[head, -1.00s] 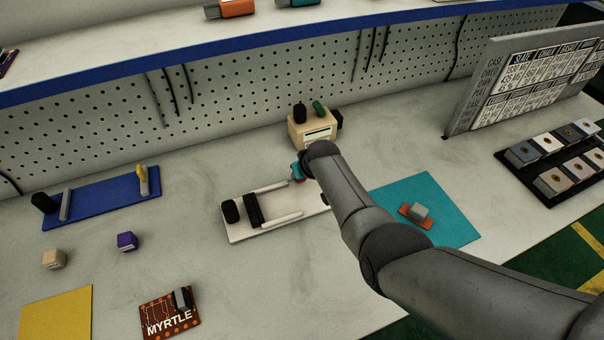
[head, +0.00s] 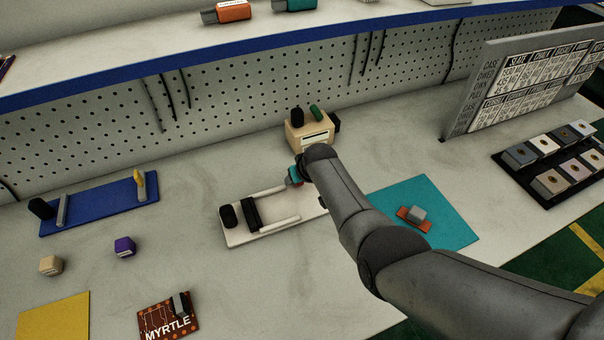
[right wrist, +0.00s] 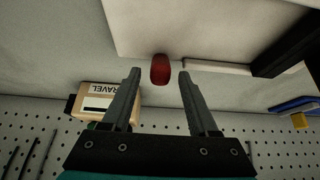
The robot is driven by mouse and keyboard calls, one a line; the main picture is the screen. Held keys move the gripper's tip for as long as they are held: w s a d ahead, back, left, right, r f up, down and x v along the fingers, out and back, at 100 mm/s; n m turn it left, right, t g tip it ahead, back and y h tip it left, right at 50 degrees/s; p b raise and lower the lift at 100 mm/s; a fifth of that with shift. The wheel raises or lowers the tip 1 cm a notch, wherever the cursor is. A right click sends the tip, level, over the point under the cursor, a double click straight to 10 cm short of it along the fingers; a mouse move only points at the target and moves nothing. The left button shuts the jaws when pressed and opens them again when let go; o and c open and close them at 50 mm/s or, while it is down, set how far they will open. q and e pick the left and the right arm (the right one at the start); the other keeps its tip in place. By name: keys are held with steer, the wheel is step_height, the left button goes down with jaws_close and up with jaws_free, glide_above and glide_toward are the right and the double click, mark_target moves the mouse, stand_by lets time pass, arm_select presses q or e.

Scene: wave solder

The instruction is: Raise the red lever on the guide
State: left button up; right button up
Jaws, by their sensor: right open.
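The white guide (head: 283,228) lies on the bench in the middle of the head view, with two pale rails and a black crosspiece. The red lever (right wrist: 160,69) shows in the right wrist view at the edge of the guide, between and just beyond my right gripper's fingertips. My right gripper (right wrist: 160,76) is open and empty, and no contact with the lever is visible. In the head view my right arm (head: 340,190) hides the lever and most of the gripper. My left gripper is not in view.
A tan box (head: 309,130) stands behind the guide, close beside my right gripper. A teal mat (head: 455,230) with a small board lies to the right. A blue fixture (head: 100,208) lies to the left. A brown MYRTLE board (head: 165,318) lies at the front.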

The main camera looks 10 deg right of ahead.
steer(key=shift+s+d+r+p, duration=0.1)
steer(key=shift+s+r+p, duration=0.2)
steer(key=shift+r+p, duration=0.3)
steer(key=p+v, duration=0.6)
steer(key=v, duration=0.8)
steer(key=shift+f, duration=0.2)
